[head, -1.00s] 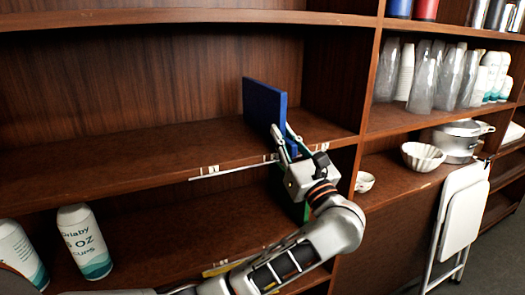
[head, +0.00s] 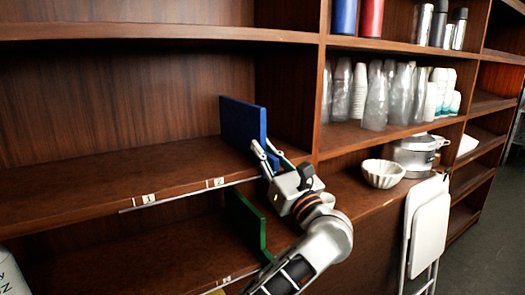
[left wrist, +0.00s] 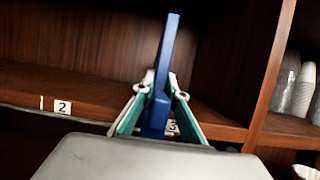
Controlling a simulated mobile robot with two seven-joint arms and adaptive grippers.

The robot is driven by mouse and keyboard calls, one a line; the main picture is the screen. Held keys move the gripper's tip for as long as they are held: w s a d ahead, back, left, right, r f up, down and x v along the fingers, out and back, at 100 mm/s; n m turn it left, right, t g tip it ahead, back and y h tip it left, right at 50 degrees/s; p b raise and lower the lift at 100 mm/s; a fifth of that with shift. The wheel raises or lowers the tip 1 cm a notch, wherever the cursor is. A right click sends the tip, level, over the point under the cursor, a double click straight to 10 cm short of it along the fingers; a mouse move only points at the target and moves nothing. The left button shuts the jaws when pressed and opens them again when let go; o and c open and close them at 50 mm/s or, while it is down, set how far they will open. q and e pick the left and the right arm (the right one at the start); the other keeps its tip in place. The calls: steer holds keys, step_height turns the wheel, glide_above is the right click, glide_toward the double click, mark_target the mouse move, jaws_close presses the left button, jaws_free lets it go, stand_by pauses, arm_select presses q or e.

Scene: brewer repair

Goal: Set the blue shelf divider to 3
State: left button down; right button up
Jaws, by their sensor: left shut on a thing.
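The blue shelf divider (head: 243,125) stands upright on the middle shelf (head: 130,175), near the right side wall of its bay. My left gripper (head: 267,158) is shut on the divider's front edge; in the left wrist view its green-padded fingers (left wrist: 155,108) lie on both sides of the blue panel (left wrist: 163,75). Labels 1 (head: 148,198) and 2 (head: 216,183) on the shelf edge are left of the divider. In the left wrist view label 2 (left wrist: 62,107) is clear, and another label (left wrist: 172,127), apparently 3, is partly hidden right beside the divider. My right gripper is not in view.
A green divider (head: 245,222) stands on the shelf below, close to my left arm. The bay's right wall (head: 288,80) is close to the blue divider. Cups (head: 375,95), a white bowl (head: 383,173) and a folded white chair (head: 428,230) are further right.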

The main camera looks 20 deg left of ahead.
arm_select(q)
steer(key=c, duration=2)
jaws_free()
steer(key=shift+w+d+r, duration=0.1)
steer(key=shift+d, duration=0.1)
steer(key=shift+c, duration=0.2)
steer(key=shift+w, duration=0.1)
steer(key=shift+r, duration=0.2)
step_height(320, 180, up, 10)
steer(key=shift+f, duration=0.25)
